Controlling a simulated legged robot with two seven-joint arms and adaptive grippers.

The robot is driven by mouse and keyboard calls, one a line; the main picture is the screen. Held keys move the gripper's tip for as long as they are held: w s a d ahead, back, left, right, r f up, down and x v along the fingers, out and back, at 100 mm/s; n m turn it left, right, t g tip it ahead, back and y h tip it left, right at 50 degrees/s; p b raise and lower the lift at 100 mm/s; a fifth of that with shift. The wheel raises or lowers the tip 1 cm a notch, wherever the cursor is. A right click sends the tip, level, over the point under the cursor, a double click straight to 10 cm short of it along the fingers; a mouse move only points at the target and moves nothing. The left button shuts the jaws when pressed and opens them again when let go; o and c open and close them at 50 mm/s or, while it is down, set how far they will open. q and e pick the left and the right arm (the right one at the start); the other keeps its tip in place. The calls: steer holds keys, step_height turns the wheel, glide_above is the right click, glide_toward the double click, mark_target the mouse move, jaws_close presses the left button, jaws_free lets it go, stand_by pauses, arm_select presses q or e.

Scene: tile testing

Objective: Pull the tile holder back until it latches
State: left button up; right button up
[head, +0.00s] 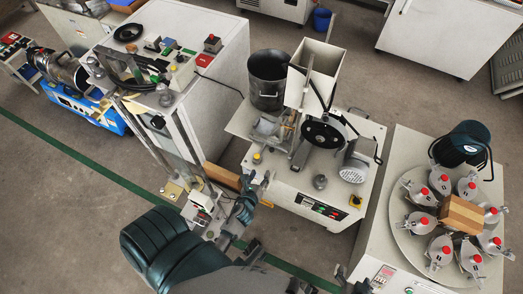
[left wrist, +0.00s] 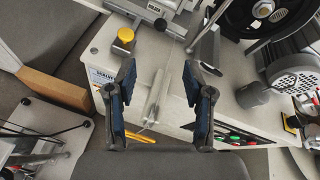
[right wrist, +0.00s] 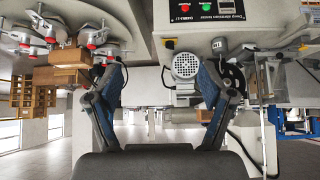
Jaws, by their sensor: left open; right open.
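The abrasion machine (head: 335,180) with a black wheel (head: 323,133) stands at the centre of the head view. Metal holder parts (head: 268,130) sit on its left side beside the wheel; I cannot tell exactly which piece is the tile holder. My left gripper (head: 256,182) is open and empty near the machine's front left corner. In the left wrist view a slim light metal lever (left wrist: 155,97) shows between its open fingers, not gripped. My right gripper is open and empty in the right wrist view (right wrist: 162,82); only a bit of it shows at the head view's bottom edge.
A yellow knob (left wrist: 124,37) and a grey motor (left wrist: 292,65) flank the left gripper. A tall white cabinet machine (head: 200,75) stands at left. Open floor lies at lower left.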

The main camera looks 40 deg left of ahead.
arm_select(q)
steer(key=m, duration=0.1)
steer(key=b, duration=0.2)
glide_toward(271, 151)
steer(key=shift+w+f, duration=0.15)
steer(key=shift+f, duration=0.25)
steer(key=b+x, duration=0.2)
steer(key=x, duration=0.6)
steer(key=shift+w+a+b, duration=0.15)
steer(key=shift+w+b, duration=0.2)
steer(key=shift+w, duration=0.1)
steer(key=shift+w+a, duration=0.1)
arm_select(e)
steer(key=w+a+r+t+y, duration=0.2)
steer(key=w+a+r+t, duration=0.1)
steer(key=w+r+t, duration=0.5)
steer(key=shift+a+r, duration=0.15)
steer(key=shift+a, duration=0.15)
arm_select(q)
jaws_close()
